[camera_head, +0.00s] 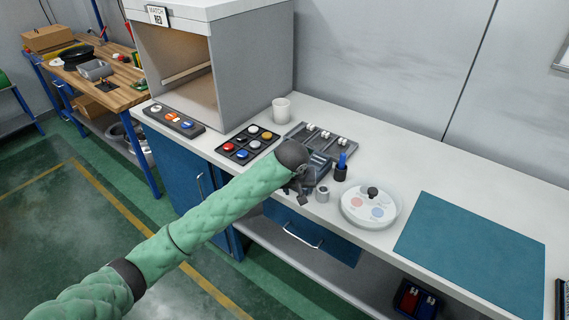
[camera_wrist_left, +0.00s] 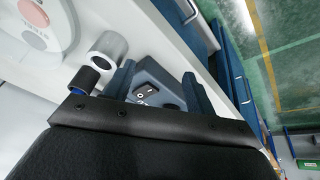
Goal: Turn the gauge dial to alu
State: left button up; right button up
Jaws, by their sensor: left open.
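A blue-grey device (camera_wrist_left: 160,78) with small black-and-white markings on its face, which looks like the gauge, shows in the left wrist view. Its lettering and dial setting are too small to read. In the head view it (camera_head: 320,163) is partly hidden behind my left gripper (camera_head: 302,190). In the wrist view the two fingers of my left gripper (camera_wrist_left: 160,72) are apart, with the device between them in the picture. Whether they touch it, I cannot tell. My right gripper is not in view.
A grey cylinder (camera_head: 322,194), a dark pen cup (camera_head: 341,172) and a white round turntable (camera_head: 388,219) with a black knob stand close by. Behind are a divided tray (camera_head: 346,143) and a white cup (camera_head: 282,110). The teal mat (camera_head: 470,250) is bare.

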pick_arm(q)
jog(key=w+a+r, duration=0.1)
jog(key=w+r, duration=0.1)
jog(key=w, duration=0.1)
jog(key=w+a+r+n+y, duration=0.1)
jog(key=w+r, duration=0.1)
jog(key=w, duration=0.1)
jog(key=w+a+r+n+y, duration=0.1)
jog(key=w+r, duration=0.1)
jog(key=w, duration=0.1)
jog(key=shift+a+r+p, duration=0.15)
jog(key=shift+a+p, duration=0.1)
jog(key=shift+p, duration=0.15)
jog(key=p+x, duration=0.2)
jog(key=x, duration=0.3)
jog(key=shift+w, duration=0.2)
jog(key=shift+x, duration=0.75)
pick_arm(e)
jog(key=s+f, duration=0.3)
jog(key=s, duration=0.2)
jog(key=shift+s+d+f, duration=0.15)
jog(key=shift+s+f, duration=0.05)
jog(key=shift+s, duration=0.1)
pick_arm(q)
jog(key=shift+s, duration=0.1)
jog(key=c, duration=1)
